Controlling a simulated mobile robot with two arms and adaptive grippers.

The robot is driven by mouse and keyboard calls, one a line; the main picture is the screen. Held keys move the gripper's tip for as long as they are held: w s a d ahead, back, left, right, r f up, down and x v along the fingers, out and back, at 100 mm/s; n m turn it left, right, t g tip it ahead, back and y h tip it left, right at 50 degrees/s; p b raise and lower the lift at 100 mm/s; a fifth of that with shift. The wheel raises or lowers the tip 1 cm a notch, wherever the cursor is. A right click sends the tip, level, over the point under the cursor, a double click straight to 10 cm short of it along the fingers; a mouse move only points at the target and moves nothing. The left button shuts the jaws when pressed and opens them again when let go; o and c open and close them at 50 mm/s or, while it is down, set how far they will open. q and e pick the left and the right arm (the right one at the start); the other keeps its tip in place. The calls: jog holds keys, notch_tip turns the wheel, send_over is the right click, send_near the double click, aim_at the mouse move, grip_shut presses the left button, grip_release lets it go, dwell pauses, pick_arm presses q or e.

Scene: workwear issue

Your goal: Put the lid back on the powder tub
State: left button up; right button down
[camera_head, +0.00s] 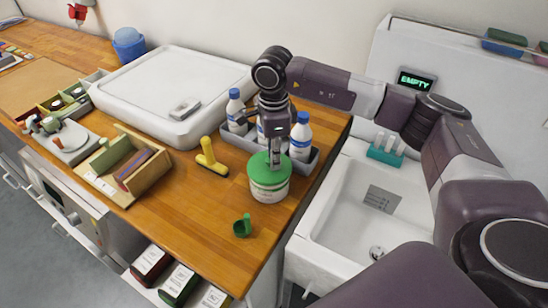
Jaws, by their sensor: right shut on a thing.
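The powder tub (268,193) is white with a printed label and stands on the wooden worktop near its right front edge. The green lid (259,165) is at the tub's top, level and lined up with its rim. I cannot tell whether it is fully seated or slightly above. My right gripper (273,160) points down over the tub, shut on the lid near its middle. The gripper's fingers hide part of the lid's top. My left gripper is not in view.
A grey caddy (310,167) with white, blue-capped bottles (300,136) stands close behind the tub. A green scoop (242,226) lies in front, a yellow-handled tool (208,156) to the left. The sink (335,214) is at right. A wooden box (145,183) stands farther left.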

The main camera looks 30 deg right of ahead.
dwell(0.3)
jog(key=c, duration=1.8)
grip_release()
jog(key=shift+o, duration=0.4)
jog(key=o, duration=0.4)
jog(key=shift+c, duration=0.2)
jog(key=shift+r, duration=0.15)
jog(key=shift+r+p, duration=1.8)
jog(key=shift+r, duration=1.55)
